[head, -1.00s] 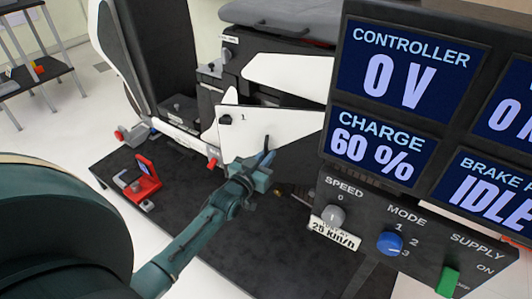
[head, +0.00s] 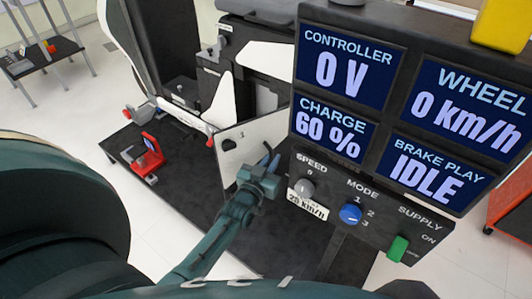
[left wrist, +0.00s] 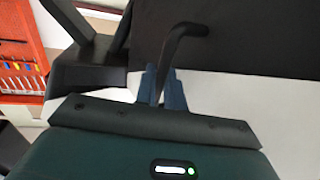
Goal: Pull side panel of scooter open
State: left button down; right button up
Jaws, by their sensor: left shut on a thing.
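The scooter (head: 190,70) stands on a black mat in the head view. Its white side panel (head: 238,137) is swung out from the body at an angle, and dark inner parts (head: 240,98) show behind and above it. My left gripper (head: 266,166) is at the panel's outer face, near its right part. In the left wrist view the gripper's blue fingers (left wrist: 164,88) are shut on a bent black handle (left wrist: 183,42). The white panel (left wrist: 240,112) also shows there. My right gripper is not in view.
A console (head: 391,18) with displays and knobs stands close on the right and covers part of the scooter. A red stand (head: 149,152) sits on the black mat (head: 182,188) at left. A black side table (head: 40,57) stands far left.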

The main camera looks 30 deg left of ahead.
pick_arm(q)
jog(key=shift+s+d, duration=0.2)
jog(key=shift+d, duration=0.75)
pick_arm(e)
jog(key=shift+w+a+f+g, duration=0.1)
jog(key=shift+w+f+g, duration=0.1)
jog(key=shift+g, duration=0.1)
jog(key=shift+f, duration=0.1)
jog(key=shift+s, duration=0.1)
pick_arm(q)
jog(key=c, duration=1.6)
grip_release()
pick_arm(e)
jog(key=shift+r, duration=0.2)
pick_arm(q)
jog(key=shift+s+p, duration=0.15)
jog(key=shift+p, duration=0.15)
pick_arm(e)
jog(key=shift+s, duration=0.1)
